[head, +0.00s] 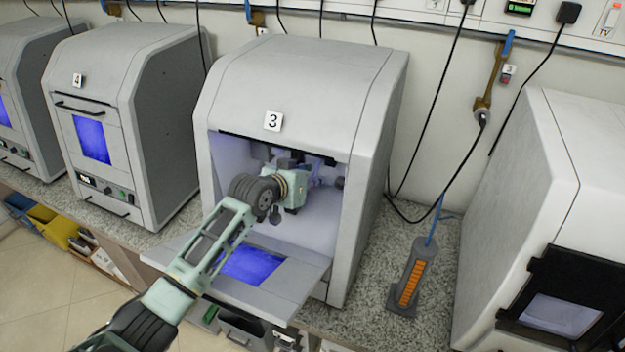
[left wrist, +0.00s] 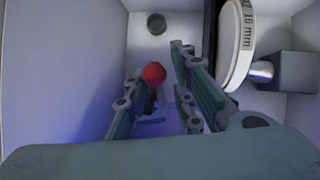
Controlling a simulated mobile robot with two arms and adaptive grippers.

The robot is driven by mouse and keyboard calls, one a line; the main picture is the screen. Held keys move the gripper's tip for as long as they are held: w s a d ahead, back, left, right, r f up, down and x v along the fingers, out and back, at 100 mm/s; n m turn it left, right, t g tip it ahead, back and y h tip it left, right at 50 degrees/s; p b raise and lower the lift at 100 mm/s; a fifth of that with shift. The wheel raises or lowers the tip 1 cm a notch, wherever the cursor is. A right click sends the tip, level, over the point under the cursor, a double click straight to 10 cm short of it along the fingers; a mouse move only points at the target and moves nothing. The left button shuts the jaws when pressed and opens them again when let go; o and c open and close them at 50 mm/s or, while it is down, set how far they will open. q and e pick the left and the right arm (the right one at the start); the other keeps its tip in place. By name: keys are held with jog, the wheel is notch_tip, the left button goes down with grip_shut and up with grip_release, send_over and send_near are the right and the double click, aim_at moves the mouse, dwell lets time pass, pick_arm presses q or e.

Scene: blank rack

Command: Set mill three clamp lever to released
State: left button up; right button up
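Mill three (head: 300,80), a grey box machine marked 3, stands on the counter with its front door (head: 250,268) folded down. My left arm reaches in through the opening, and my left gripper (head: 295,188) is inside the chamber. In the left wrist view its two fingers (left wrist: 158,100) are apart. A red knob (left wrist: 154,73) on a dark stem shows between them, closer to the left finger; it looks like the clamp lever's end. I cannot tell whether a finger touches it. The lever is hidden in the head view. My right gripper is not in view.
A white disc (left wrist: 236,45) marked 16 mm is held by a grey block (left wrist: 290,72) at the chamber's right. Mill four (head: 125,100) stands left, another machine (head: 560,200) right. A grey holder with orange slots (head: 411,278) stands on the counter between machines.

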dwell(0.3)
pick_arm(q)
jog(key=v, duration=1.2)
